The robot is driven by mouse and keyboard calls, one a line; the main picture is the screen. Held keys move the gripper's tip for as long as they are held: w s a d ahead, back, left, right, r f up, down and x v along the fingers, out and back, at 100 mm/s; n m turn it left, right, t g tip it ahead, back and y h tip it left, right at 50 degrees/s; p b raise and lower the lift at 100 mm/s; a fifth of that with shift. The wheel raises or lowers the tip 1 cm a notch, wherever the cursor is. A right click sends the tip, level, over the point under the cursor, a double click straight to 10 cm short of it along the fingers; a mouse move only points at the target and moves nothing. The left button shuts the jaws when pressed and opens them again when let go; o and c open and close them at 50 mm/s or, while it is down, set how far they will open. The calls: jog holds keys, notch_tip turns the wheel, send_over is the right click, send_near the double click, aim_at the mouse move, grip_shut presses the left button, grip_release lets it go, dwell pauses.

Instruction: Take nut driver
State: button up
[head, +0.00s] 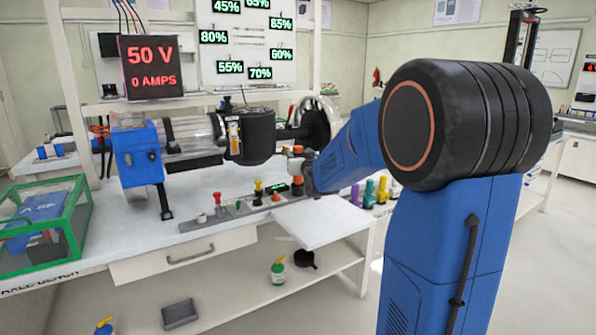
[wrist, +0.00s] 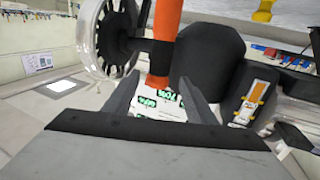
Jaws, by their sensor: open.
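An orange cylindrical handle (wrist: 167,35), which looks like the nut driver, runs up from between my fingers in the wrist view. My gripper (wrist: 160,78) is open, with one dark finger on each side of the handle's lower end. I cannot tell whether either finger touches it. In the head view my gripper (head: 308,176) is partly hidden at the bench's front edge, beside a small orange and white piece (head: 296,164). I cannot tell whether that piece is the same tool.
A blue motor rig (head: 138,155) with a clear cylinder and a wheel (head: 318,118) stands behind my gripper. Small coloured knobs (head: 259,188) stand on a strip in front. Coloured upright items (head: 382,188) stand to the right. A green-framed box (head: 42,215) sits at left.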

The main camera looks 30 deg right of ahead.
jog(key=x, duration=0.7)
jog(key=shift+w+d+r, duration=0.2)
jog(key=shift+w+d, duration=0.05)
grip_shut()
